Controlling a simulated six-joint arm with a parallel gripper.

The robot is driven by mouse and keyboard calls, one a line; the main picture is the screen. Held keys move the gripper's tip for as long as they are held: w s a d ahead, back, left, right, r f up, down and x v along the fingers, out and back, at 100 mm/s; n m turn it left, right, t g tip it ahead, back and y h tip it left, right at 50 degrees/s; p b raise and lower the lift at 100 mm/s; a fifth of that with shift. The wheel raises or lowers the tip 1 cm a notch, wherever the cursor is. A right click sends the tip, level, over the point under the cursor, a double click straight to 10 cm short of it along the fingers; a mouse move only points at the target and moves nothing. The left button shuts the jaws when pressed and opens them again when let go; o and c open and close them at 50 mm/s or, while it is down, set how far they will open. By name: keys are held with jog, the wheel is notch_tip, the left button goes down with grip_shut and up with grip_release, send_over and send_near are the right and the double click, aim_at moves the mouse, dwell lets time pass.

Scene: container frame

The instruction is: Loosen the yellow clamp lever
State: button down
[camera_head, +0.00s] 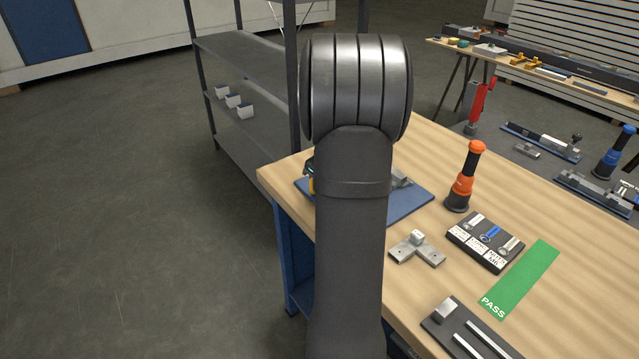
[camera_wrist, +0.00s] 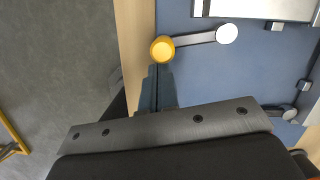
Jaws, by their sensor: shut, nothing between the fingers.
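The clamp lever shows in the wrist view as a grey bar with a round yellow knob (camera_wrist: 162,48) at its left end and a white disc (camera_wrist: 227,33) at its right end. It lies over a blue plate (camera_wrist: 205,75), with the knob near the plate's left edge. My gripper (camera_wrist: 159,72) is shut and empty, its fingertips just below the knob in the picture. I cannot tell whether they touch it. In the head view my arm hides the gripper and most of the blue plate (camera_head: 408,207).
A grey metal piece (camera_wrist: 260,8) lies on the plate beside the lever. In the head view an orange-topped tool (camera_head: 464,178), a grey bracket (camera_head: 417,250), a black labelled block (camera_head: 485,242) and a green PASS strip (camera_head: 522,277) sit to the right on the wooden bench.

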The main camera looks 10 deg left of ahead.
jog(key=shift+s, duration=0.1)
jog(key=shift+s+d, duration=0.2)
jog(key=shift+d, duration=0.1)
jog(key=shift+s+d, duration=1.1)
jog(key=shift+d, duration=0.05)
jog(key=v, duration=1)
jog(key=shift+s+a, duration=0.2)
jog(key=shift+s, duration=0.05)
jog(key=shift+f, duration=0.1)
jog(key=x, duration=0.9)
jog(key=shift+w+d+f, duration=0.1)
jog(key=shift+w+f, duration=0.15)
jog(key=shift+w+a+f, duration=0.2)
jog(key=shift+w+a, duration=0.95)
jog(key=shift+a, duration=0.05)
jog(key=shift+w+a, duration=0.3)
